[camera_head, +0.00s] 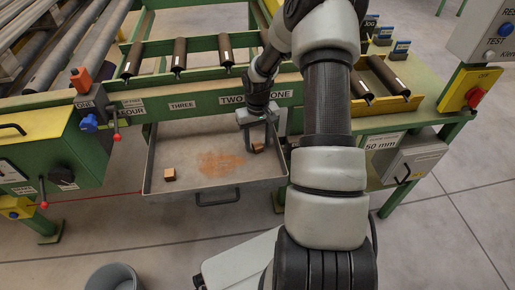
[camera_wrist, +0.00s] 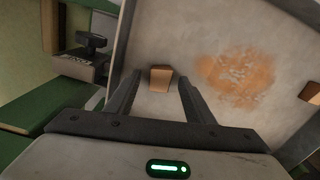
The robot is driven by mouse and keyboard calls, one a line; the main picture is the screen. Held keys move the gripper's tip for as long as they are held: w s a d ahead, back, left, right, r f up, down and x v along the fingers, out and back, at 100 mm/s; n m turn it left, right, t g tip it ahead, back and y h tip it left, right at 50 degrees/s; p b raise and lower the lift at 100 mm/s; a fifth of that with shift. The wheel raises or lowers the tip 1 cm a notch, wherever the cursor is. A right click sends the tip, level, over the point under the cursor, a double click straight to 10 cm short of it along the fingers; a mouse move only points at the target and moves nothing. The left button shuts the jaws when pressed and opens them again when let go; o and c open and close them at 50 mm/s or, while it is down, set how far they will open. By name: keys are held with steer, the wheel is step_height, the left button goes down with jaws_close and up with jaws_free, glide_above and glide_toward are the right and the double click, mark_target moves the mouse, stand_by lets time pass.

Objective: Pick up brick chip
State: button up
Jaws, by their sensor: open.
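Two small orange-brown brick chips lie in a shallow grey metal tray (camera_head: 228,197). One brick chip (camera_head: 258,148) is at the tray's right side, by my gripper (camera_head: 258,143). In the wrist view this chip (camera_wrist: 160,78) lies between the lines of my two open fingers (camera_wrist: 158,82), near their tips. The jaws hold nothing. I cannot tell how far the tips are above the tray floor. The other brick chip (camera_head: 169,174) lies at the tray's left side. It also shows at the right edge of the wrist view (camera_wrist: 311,93).
An orange dust stain (camera_head: 220,162) marks the tray floor between the chips. The tray's raised walls and the green labelled beam (camera_head: 205,104) behind it bound the space. A green-yellow box with levers (camera_head: 50,150) stands left. The tray floor is otherwise clear.

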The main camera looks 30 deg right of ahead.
steer(key=shift+r, duration=0.1)
steer(key=c, duration=1.1)
